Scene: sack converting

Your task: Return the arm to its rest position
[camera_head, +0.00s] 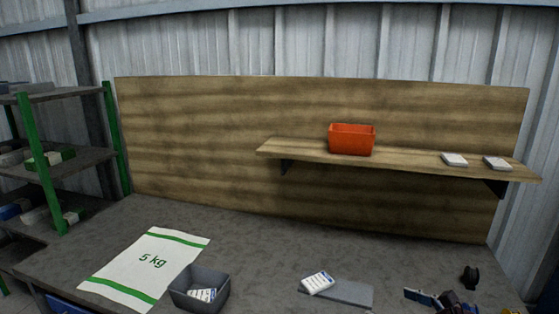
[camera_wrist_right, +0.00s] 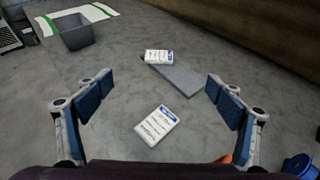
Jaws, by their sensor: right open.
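My right gripper (camera_wrist_right: 160,98) is open and empty in the right wrist view, its two blue-padded fingers spread wide above the grey table. Part of it (camera_head: 430,298) shows at the bottom right of the head view. A white pack with blue print (camera_wrist_right: 157,125) lies on the table below and between the fingers, apart from them. Another white pack (camera_head: 318,283) rests tilted on the edge of a flat grey plate (camera_head: 350,293); the pack (camera_wrist_right: 158,57) and plate (camera_wrist_right: 180,78) also show in the wrist view. My left gripper is not in view.
A grey bin (camera_head: 200,288) holding white packs stands beside a flat "5 kg" sack (camera_head: 150,265). A wall shelf (camera_head: 410,164) carries an orange bin (camera_head: 352,139) and two white packs. A small black object (camera_head: 470,277) stands at right. The table's middle back is clear.

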